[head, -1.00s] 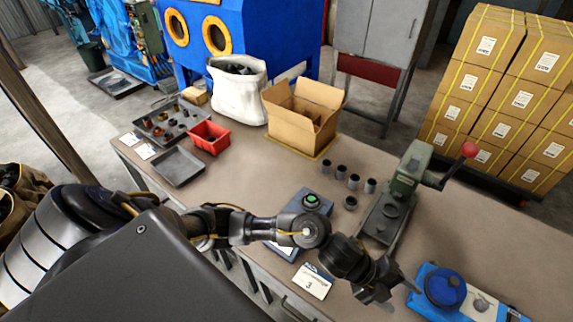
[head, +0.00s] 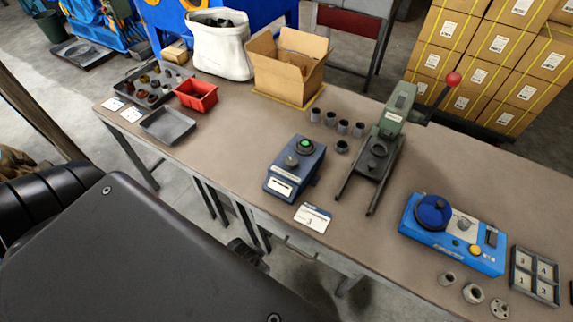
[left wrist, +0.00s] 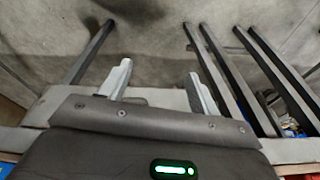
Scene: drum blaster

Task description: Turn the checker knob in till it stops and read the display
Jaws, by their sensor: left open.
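The bright blue checker unit (head: 440,243) stands on the bench at the right in the head view. It has a large round blue knob (head: 433,212), a grey round part, a yellow button (head: 474,250) and a small dark display (head: 491,238) whose reading is too small to make out. Nothing touches the knob. My left gripper (left wrist: 160,88) is open and empty in the left wrist view, with floor and bench legs beyond it. In the head view a dark part of my left arm shows below the bench's front edge, well left of the checker. My right gripper is not in view.
A dark blue box with a green button (head: 297,170), a card (head: 312,217) and a green lever press (head: 378,150) stand left of the checker. Small metal parts (head: 473,293) and a numbered tray (head: 535,275) lie before and right of it. Bare bench surrounds the checker's left side.

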